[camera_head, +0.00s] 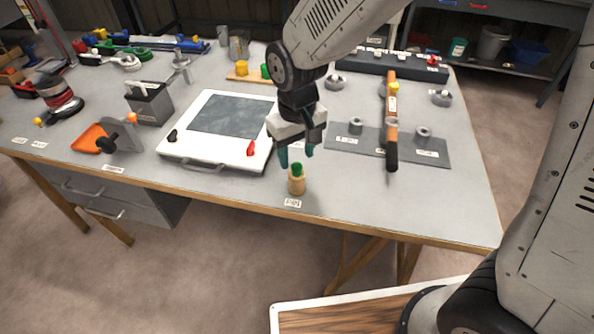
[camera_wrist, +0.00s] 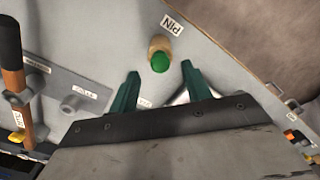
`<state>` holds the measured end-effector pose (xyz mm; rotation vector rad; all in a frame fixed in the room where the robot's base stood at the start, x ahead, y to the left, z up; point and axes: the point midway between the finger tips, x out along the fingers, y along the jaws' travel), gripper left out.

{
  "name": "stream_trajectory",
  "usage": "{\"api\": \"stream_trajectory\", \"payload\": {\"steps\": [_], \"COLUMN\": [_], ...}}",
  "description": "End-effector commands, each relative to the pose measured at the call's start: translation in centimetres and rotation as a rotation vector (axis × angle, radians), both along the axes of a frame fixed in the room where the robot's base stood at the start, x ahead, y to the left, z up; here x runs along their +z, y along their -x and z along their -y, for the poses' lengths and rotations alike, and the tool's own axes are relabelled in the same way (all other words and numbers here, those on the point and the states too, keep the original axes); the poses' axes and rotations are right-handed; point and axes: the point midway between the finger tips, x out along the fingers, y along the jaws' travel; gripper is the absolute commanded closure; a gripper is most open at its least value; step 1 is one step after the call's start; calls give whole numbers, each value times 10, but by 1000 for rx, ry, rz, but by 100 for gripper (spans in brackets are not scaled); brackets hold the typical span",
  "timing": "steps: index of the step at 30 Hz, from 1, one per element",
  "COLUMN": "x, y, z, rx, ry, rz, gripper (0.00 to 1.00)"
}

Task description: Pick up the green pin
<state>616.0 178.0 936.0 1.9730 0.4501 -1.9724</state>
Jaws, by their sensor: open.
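The green pin (camera_head: 297,169) stands upright in a small tan wooden holder (camera_head: 296,184) near the front edge of the workbench. In the wrist view the green pin's round top (camera_wrist: 159,62) shows with the holder (camera_wrist: 160,45) around it, beyond my fingertips and midway between them. My gripper (camera_head: 297,155) hangs above and slightly behind the pin, apart from it. Its two dark green fingers (camera_wrist: 161,72) are spread with nothing between them. A label reading PIN (camera_wrist: 172,25) lies on the bench in front of the holder.
A white case (camera_head: 229,160) with a grey panel lies left of the pin. A grey plate (camera_head: 345,146) with metal sockets lies to the right, with an orange-handled tool (camera_head: 391,120) across it. A grey box (camera_head: 149,103) stands farther left. The bench right of the holder is clear.

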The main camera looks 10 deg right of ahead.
Motion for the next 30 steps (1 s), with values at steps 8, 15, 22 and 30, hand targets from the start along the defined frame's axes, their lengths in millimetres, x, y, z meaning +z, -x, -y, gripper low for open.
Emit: {"api": "stream_trajectory", "payload": {"steps": [8,15,22,30], "x": [-29,-30,-29,-27], "y": [0,0,0,0], "z": [0,0,-1,-1], "rx": [0,0,0,0], "ry": [0,0,0,0], "rz": [-1,0,0,1], "gripper": [51,63,98,100]}}
